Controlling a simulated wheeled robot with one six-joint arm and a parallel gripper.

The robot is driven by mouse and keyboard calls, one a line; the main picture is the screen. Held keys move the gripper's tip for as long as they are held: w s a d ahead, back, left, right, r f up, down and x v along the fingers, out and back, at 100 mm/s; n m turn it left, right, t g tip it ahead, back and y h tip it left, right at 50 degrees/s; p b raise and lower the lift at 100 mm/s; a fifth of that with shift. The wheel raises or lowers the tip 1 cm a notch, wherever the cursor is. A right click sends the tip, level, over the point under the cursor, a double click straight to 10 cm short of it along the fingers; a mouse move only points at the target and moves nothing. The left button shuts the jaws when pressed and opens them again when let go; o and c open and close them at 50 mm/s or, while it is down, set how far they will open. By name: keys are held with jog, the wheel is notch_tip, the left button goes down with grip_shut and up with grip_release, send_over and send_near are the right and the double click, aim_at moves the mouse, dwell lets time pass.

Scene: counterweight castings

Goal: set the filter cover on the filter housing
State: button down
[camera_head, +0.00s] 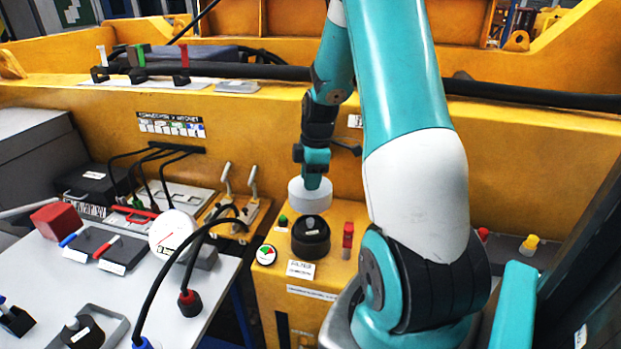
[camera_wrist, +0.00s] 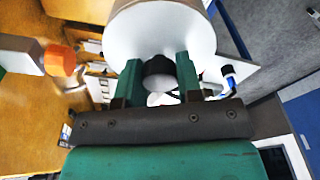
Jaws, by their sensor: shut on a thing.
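The filter cover, a pale grey-white round cap (camera_head: 310,194), hangs from my gripper (camera_head: 315,180) in the head view. In the wrist view the white cover (camera_wrist: 160,28) fills the top middle, and its black knob sits between the two teal fingers of my gripper (camera_wrist: 158,76). My gripper is shut on that knob. The filter housing seems to be the black round body (camera_head: 311,239) on the yellow ledge. The cover shows just above it in the picture, apart from it; the depth between them is hard to tell. The housing cannot be made out in the wrist view.
A red-topped part (camera_head: 347,240) stands right of the housing, and a small green button (camera_head: 283,221) left of it. Two upright levers (camera_head: 252,181) are at the left. A round gauge (camera_head: 173,234) and black cables are on the grey table. A yellow wall rises behind.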

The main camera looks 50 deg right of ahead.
jog(key=b, duration=0.4)
send_over(309, 220)
jog(key=shift+s+d+f, duration=0.1)
jog(key=shift+d+f, duration=0.05)
jog(key=shift+f, duration=1.3)
jog(key=shift+d+f, duration=0.1)
jog(key=shift+f, duration=1.35)
jog(key=shift+f+b, duration=1.65)
jog(key=shift+f, duration=0.4)
jog(key=c, duration=0.7)
grip_release()
jog(key=shift+r, duration=0.1)
notch_tip(309, 220, up, 17)
jog(key=s+d+b, duration=0.1)
jog(key=b, duration=0.1)
jog(key=shift+s+d, duration=0.25)
jog(key=shift+d, duration=0.05)
